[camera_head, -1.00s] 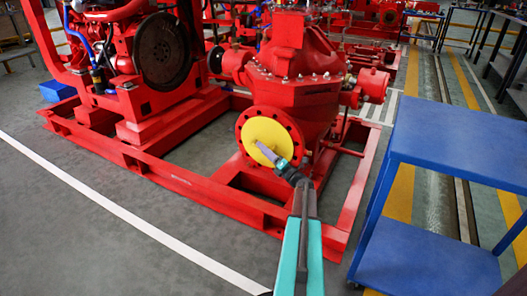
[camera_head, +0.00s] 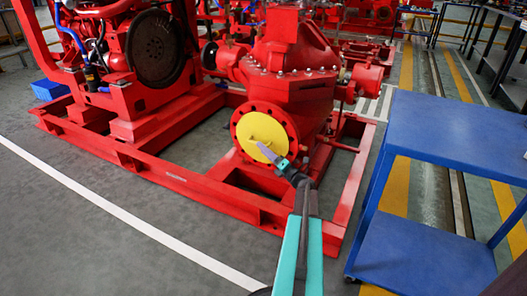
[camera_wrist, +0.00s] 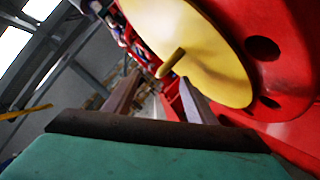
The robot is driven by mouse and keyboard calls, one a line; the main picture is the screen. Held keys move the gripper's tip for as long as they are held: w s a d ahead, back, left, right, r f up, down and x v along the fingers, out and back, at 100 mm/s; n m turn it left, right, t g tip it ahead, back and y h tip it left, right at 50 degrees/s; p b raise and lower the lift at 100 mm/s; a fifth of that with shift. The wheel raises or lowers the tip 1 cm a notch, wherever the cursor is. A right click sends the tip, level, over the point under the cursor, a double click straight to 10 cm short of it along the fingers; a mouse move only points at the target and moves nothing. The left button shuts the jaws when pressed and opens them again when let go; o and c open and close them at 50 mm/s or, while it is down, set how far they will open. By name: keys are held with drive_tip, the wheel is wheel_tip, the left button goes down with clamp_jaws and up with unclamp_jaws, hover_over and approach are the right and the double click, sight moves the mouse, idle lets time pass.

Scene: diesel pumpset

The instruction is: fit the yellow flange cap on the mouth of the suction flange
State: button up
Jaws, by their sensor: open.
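The yellow flange cap (camera_head: 265,129) is a flat yellow disc. It lies over the mouth of the red suction flange (camera_head: 239,137), facing outward, with the red bolt ring showing around it. In the wrist view the cap (camera_wrist: 190,40) fills the upper middle, and a short yellow peg (camera_wrist: 172,62) stands out from its face. My gripper (camera_head: 265,153) is in front of the cap's lower part. In the wrist view my gripper (camera_wrist: 158,88) is open, its two fingers apart with the peg near their tips. Whether a finger touches the peg or cap I cannot tell.
The red pump (camera_head: 290,85) stands on a red base frame (camera_head: 185,185) whose front rail runs below the flange. A blue trolley (camera_head: 455,135) stands close on the right. Grey floor (camera_head: 90,240) on the left is clear.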

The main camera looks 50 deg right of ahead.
drive_tip(key=shift+b+v, duration=0.3)
drive_tip(key=shift+v, duration=0.75)
drive_tip(key=s+a+b, duration=0.1)
drive_tip(key=a+b, duration=0.1)
drive_tip(key=a, duration=0.3)
drive_tip(key=shift+s+a, duration=0.25)
drive_tip(key=shift+a, duration=0.15)
idle(0.5)
idle(0.7)
